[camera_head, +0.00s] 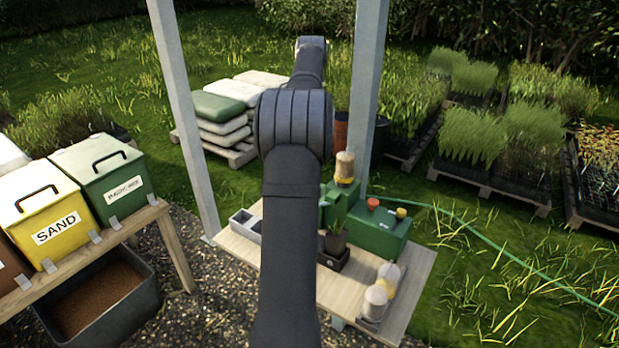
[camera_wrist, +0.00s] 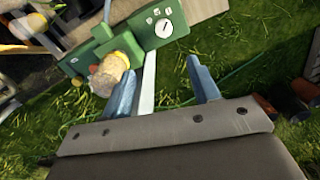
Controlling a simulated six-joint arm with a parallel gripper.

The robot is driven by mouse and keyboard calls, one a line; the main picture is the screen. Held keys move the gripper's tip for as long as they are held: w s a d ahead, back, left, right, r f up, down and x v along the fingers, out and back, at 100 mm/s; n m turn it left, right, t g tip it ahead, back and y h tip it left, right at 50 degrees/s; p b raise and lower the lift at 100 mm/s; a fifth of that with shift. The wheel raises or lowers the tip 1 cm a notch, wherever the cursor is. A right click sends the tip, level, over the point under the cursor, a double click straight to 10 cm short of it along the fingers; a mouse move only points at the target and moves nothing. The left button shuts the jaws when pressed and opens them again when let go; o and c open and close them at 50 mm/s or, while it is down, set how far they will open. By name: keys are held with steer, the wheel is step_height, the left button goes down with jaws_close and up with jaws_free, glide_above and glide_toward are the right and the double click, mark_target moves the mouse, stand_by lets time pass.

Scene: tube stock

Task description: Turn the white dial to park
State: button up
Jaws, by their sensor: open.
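The white dial (camera_wrist: 163,28) is a small round face with a dark pointer on the green panel (camera_wrist: 150,45) in the wrist view. Its marks are too small to read. My gripper (camera_wrist: 160,68) is open and empty, its two fingers apart. In the picture the dial lies beyond the fingertips, between their lines, and nothing touches it. In the head view the green machine (camera_head: 378,238) stands on the bench, and the dial does not show. My arm hides part of the bench, and my gripper cannot be made out there.
The green machine carries a red knob (camera_head: 373,203) and a yellow knob (camera_head: 401,213). A tan cylinder (camera_head: 345,168) stands on it, close to my left finger in the wrist view (camera_wrist: 108,75). A grey post (camera_head: 368,70) rises behind.

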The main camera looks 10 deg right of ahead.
steer(key=f, duration=1.2)
steer(key=w+f, duration=0.1)
steer(key=f, duration=0.5)
steer(key=shift+a, duration=0.1)
steer(key=c, duration=1)
